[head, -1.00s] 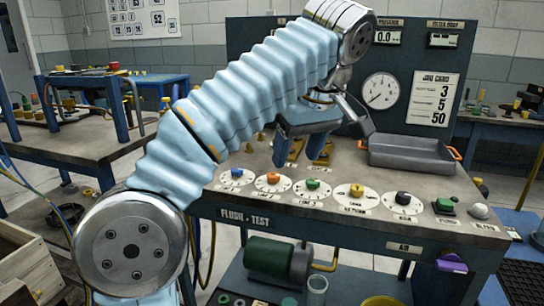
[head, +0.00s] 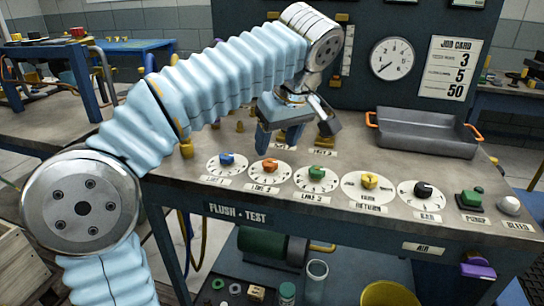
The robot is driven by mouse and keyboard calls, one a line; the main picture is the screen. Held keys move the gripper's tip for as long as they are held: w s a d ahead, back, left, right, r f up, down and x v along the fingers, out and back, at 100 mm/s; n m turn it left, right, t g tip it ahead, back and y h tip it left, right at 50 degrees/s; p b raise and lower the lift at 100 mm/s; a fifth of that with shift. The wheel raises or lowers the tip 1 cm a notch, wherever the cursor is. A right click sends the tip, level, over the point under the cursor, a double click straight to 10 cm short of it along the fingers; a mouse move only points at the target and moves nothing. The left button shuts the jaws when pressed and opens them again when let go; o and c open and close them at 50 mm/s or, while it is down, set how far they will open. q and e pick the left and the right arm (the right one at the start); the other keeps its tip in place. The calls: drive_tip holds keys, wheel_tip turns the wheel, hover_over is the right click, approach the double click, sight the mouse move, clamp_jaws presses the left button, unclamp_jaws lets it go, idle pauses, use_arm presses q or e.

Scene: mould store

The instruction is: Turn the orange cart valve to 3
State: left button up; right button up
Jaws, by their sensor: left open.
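The orange valve knob (head: 270,165) sits on a round white numbered dial on the flush-test bench, second from the left in a row of dials. Its pointer reading is too small to tell. My left gripper (head: 278,139) is open and empty, its fingers pointing down. In the picture it shows just above and behind the orange knob, apart from it. My right gripper is not in view.
A blue knob (head: 227,159) is left of the orange one. A green knob (head: 317,172), a yellow knob (head: 369,180) and a black knob (head: 423,189) follow rightward. A grey tray (head: 425,131) with orange handles and brass fittings stand behind. A job card (head: 452,68) reads 3, 5, 50.

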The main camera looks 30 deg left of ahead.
sight(271, 162)
use_arm(q)
drive_tip(key=x, duration=0.6)
drive_tip(key=shift+r, duration=0.1)
drive_tip(key=c, duration=1)
drive_tip(key=shift+c, duration=0.2)
